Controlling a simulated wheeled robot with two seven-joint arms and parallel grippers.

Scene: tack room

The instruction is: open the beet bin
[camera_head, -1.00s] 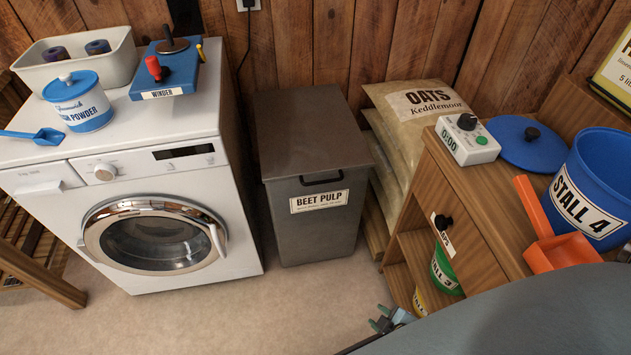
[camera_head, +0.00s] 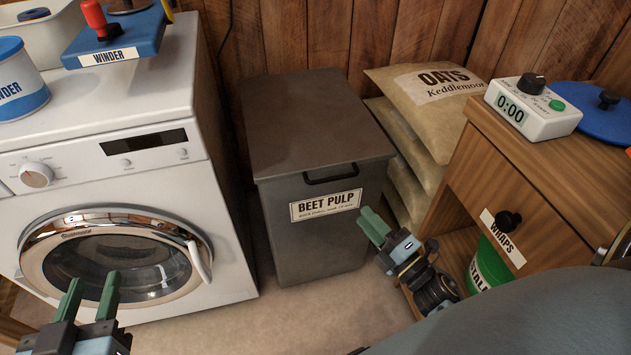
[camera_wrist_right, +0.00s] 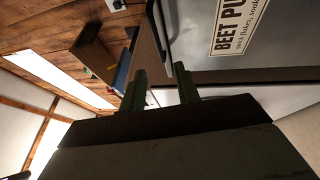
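The beet bin (camera_head: 315,238) is a grey box with a "BEET PULP" label, standing between the washing machine and the oats sacks. Its brown-grey lid (camera_head: 315,120) is down, and a dark handle (camera_head: 330,173) sits at the front under the lid edge. My left gripper (camera_head: 94,280) is open and empty before the washing machine.
The washing machine (camera_head: 105,155) stands close on the bin's left. Oats sacks (camera_head: 425,95) and a wooden cabinet (camera_head: 505,195) with a timer (camera_head: 530,108) on top flank the right. Open floor (camera_head: 290,318) lies in front of the bin.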

